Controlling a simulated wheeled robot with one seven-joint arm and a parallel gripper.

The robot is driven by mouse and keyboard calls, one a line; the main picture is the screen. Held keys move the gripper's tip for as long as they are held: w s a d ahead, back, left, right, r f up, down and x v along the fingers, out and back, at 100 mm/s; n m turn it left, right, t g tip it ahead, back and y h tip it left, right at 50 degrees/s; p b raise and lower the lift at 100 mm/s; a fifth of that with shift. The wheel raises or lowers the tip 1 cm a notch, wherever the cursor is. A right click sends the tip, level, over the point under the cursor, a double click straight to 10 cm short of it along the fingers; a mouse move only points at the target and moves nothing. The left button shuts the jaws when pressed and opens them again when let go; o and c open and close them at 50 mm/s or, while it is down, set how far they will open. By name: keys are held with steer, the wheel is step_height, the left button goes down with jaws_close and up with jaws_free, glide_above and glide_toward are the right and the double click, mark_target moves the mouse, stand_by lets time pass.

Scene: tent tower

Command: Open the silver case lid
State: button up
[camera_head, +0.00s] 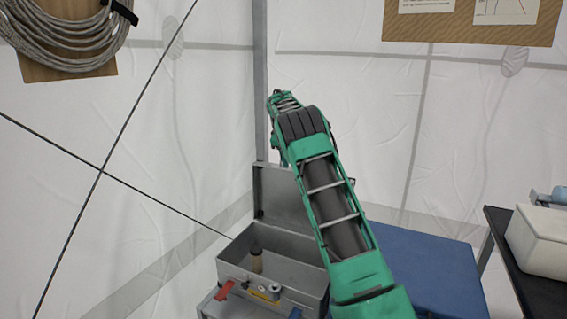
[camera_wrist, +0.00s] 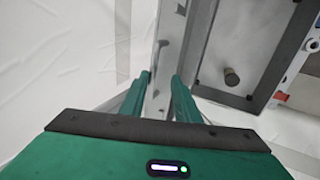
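The silver case (camera_head: 241,280) stands at bottom centre in the head view. Its lid (camera_head: 272,196) is raised, standing roughly upright at the back, partly hidden by my arm. The inside is exposed and holds a small brown-topped cylinder (camera_head: 256,261), which also shows in the wrist view (camera_wrist: 232,77). My gripper (camera_wrist: 162,78) shows in the wrist view with its two green fingers apart. A grey, strip-like surface shows between and beyond the fingers; I cannot tell whether they touch it. My gripper is hidden in the head view.
A red latch (camera_head: 224,289) is on the case front. A blue box (camera_head: 430,265) is right of the case, partly behind my arm. A dark table (camera_head: 545,293) with a white box (camera_head: 538,240) is at far right. White tent walls stand close behind.

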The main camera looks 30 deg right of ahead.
steer(key=shift+s+d, duration=0.1)
steer(key=shift+s, duration=0.05)
steer(key=v, duration=1)
steer(key=shift+r, duration=0.3)
